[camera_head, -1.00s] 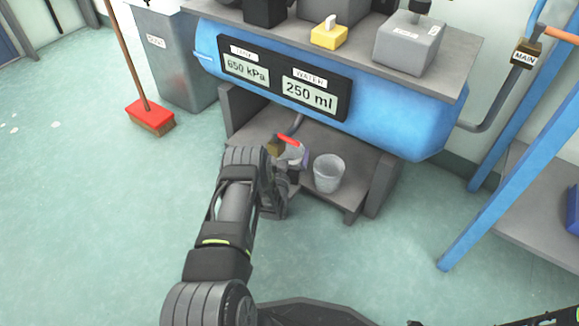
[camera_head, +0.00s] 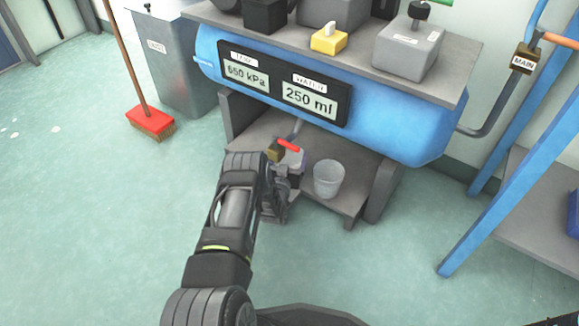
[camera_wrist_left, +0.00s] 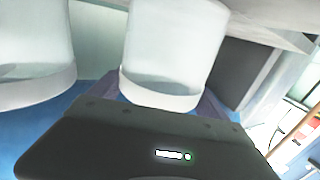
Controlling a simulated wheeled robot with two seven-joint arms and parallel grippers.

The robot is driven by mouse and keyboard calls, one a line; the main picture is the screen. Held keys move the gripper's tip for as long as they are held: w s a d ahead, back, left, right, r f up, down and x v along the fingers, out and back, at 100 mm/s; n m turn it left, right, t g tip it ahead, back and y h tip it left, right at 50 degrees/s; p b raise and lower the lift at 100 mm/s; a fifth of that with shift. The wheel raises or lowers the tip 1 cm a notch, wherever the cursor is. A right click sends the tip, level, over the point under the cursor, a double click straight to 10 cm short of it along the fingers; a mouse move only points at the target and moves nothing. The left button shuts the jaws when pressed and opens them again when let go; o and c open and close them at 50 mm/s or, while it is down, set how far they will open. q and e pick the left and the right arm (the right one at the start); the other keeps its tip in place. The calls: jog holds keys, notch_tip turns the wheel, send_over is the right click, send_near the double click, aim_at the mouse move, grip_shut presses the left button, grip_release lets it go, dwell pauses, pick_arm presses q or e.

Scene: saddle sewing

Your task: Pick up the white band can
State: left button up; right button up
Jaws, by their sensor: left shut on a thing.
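A whitish can (camera_wrist_left: 165,50) with a paler white band along one end sits between the purple fingers of my left gripper (camera_wrist_left: 165,100) in the left wrist view. The gripper is shut on it. In the head view my left gripper (camera_head: 284,182) is at the low shelf under the blue tank, and its wrist hides much of the held can (camera_head: 296,160). A second can (camera_head: 329,179), grey and open-topped, stands upright just to the right; a similar banded can (camera_wrist_left: 35,50) shows at the left of the wrist view. My right gripper is out of view.
A valve with a red handle (camera_head: 289,146) hangs close above the gripper. The blue tank (camera_head: 400,125) and its readout panel (camera_head: 285,87) overhang the shelf (camera_head: 348,203). A broom (camera_head: 151,121) and a grey bin (camera_head: 175,65) stand left. The floor in front is clear.

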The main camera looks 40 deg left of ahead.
pick_arm(q)
jog(key=c, duration=1.1)
